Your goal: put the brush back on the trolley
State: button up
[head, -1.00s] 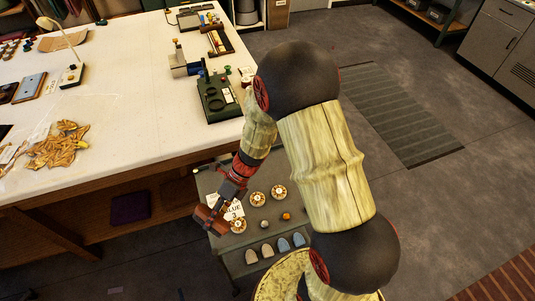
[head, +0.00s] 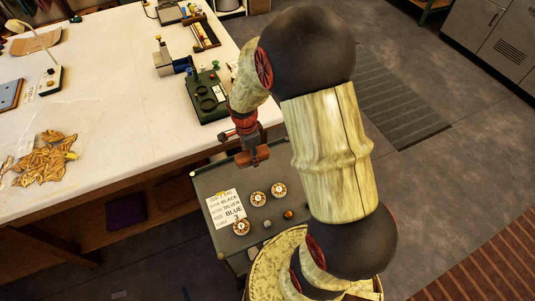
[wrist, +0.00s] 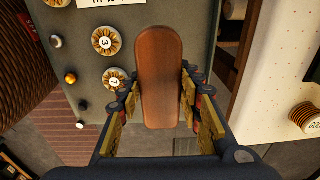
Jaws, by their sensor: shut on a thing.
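My gripper (head: 246,142) is shut on the brush (head: 254,158), whose plain reddish-brown wooden back shows. In the wrist view the brush (wrist: 160,70) lies lengthwise between the two fingers; its bristles are hidden. The trolley (head: 208,183) is a small grey-topped cart beside the large table. The brush is over the trolley's far end, near the side towards the table. I cannot tell how high it is above the top.
On the trolley are a printed card (head: 226,208), several numbered round discs (head: 258,198) and small balls (head: 288,214). The large white-topped table (head: 110,110) stands close at the left, with a green tool base (head: 207,97) near its corner.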

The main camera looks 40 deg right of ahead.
jog(key=w+d+f, duration=0.1)
jog(key=d+f, duration=0.1)
jog(key=d, duration=0.1)
jog(key=w+d+f+b, duration=0.1)
jog(key=d+f, duration=0.2)
jog(key=w+d+f, duration=0.1)
jog(key=d+f, duration=0.2)
jog(key=d, duration=0.1)
notch_tip(320, 180, down, 4)
jog(key=shift+w+d+r+b, duration=0.15)
jog(key=shift+b, duration=0.35)
jog(key=o, duration=1.3)
